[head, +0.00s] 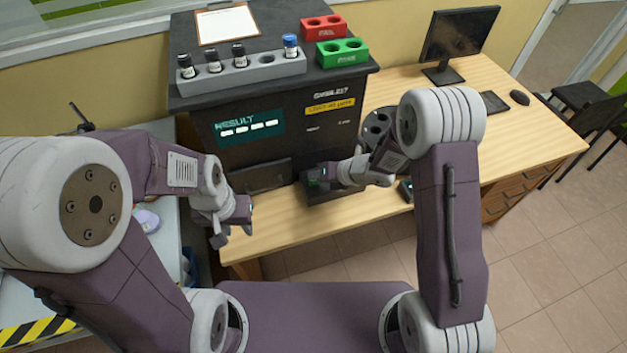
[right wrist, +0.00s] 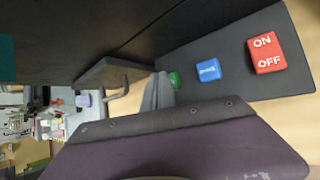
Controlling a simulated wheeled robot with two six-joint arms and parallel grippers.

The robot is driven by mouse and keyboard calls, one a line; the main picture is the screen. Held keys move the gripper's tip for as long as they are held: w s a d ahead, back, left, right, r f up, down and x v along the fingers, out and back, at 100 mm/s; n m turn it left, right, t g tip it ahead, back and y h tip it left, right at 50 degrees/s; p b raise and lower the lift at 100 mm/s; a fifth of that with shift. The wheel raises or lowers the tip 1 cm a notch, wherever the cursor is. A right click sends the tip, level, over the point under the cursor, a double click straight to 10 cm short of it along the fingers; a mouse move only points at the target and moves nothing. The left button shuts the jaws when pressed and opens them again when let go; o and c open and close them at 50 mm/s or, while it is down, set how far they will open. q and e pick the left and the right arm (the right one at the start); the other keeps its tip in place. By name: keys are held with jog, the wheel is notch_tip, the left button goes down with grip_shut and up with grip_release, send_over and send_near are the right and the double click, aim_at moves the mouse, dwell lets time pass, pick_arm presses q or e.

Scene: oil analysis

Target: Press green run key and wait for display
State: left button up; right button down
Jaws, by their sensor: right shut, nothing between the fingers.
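The dark analyser (head: 290,110) stands on the wooden table. Its display (head: 250,125) is lit and reads RESULT above a row of several white blocks. In the right wrist view the green key (right wrist: 174,80) is partly hidden behind my right gripper (right wrist: 160,92), whose fingers are shut and empty. The fingertips are right at the green key; I cannot tell whether they touch it. In the head view my right gripper (head: 322,177) is over the key panel (head: 335,192). My left gripper (head: 234,230) hangs left of the panel, off the table's front edge, apparently open and empty.
In the right wrist view a blue key (right wrist: 208,70) and a red ON/OFF switch (right wrist: 265,55) sit beside the green key. A grey rack (head: 245,73) with several vials stands on the analyser, near red (head: 323,27) and green (head: 342,52) blocks. A monitor (head: 458,40) stands right.

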aim_at(316, 182)
jog(key=shift+f+b, duration=0.45)
dwell(0.3)
jog(key=shift+r, duration=0.15)
jog(key=shift+r+p, duration=0.7)
jog(key=shift+r, duration=0.15)
jog(key=shift+r, duration=0.1)
notch_tip(316, 182, up, 5)
jog(key=p, duration=0.4)
dwell(0.6)
